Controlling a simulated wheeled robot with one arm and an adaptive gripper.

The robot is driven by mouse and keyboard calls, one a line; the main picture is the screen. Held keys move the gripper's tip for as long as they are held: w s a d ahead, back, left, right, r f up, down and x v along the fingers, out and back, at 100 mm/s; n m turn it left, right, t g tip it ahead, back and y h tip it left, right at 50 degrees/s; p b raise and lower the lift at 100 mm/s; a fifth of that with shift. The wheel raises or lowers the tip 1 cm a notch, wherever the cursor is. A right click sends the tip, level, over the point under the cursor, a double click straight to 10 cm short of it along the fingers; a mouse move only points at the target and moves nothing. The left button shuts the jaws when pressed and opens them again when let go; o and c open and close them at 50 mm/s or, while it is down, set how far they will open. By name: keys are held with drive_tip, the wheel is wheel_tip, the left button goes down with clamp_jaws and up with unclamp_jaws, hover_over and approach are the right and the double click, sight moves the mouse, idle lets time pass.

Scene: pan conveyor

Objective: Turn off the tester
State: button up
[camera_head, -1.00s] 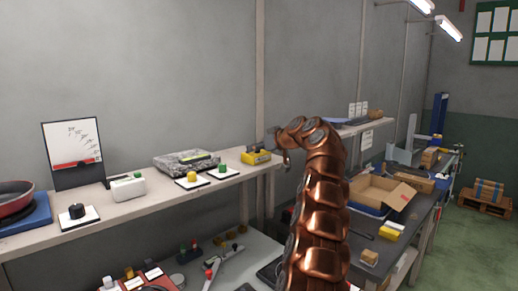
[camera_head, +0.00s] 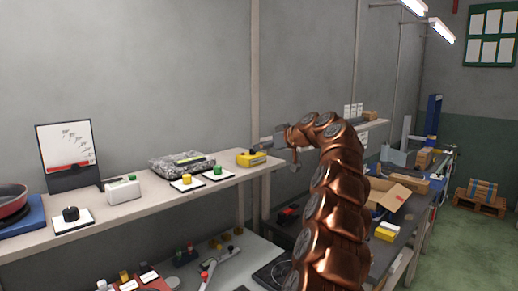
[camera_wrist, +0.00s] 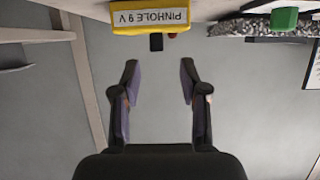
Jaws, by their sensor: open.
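A yellow box labelled "PINHOLE 9 V" (camera_wrist: 150,18) shows upside down at the top of the wrist view, with a small black part (camera_wrist: 156,42) and a reddish part beside it. I take it to be the tester. In the head view the yellow box (camera_head: 252,160) sits at the right end of the upper shelf. My gripper (camera_wrist: 159,68) is open and empty, its fingers on either side of the black part's line and apart from the box. In the head view my gripper (camera_head: 270,142) is small, just above and right of the box.
A cluttered lower bench lies below. The wall is close behind.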

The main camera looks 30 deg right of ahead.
drive_tip(key=v, duration=0.6)
idle(0.6)
drive_tip(key=s+a+f+g+y, duration=0.1)
drive_tip(key=a+g, duration=0.1)
drive_tip(key=a, duration=0.6)
drive_tip(key=s+a+f+g+y, duration=0.1)
drive_tip(key=a+f+y, duration=0.1)
drive_tip(key=a, duration=0.7)
drive_tip(key=s+a+f+g, duration=0.3)
drive_tip(key=s+a+f, duration=0.2)
drive_tip(key=s+a, duration=0.35)
drive_tip(key=s+a+f+g, duration=0.3)
drive_tip(key=s+a+f, duration=0.3)
drive_tip(key=s+a, duration=0.3)
drive_tip(key=s+f+m+g+h, duration=0.1)
drive_tip(key=s+f+g+h, duration=0.1)
drive_tip(key=s+f, duration=0.3)
drive_tip(key=s+f+g+h, duration=0.2)
drive_tip(key=s+f, duration=0.4)
drive_tip(key=s, duration=0.8)
drive_tip(key=s+d+f+m+g+h, duration=0.1)
drive_tip(key=s+f+h, duration=0.1)
drive_tip(key=s+f, duration=0.4)
drive_tip(key=s, duration=0.3)
drive_tip(key=shift+s+m+g, duration=0.3)
drive_tip(key=shift+s+g, duration=0.05)
drive_tip(key=shift+g, duration=0.05)
drive_tip(key=shift+d, duration=0.1)
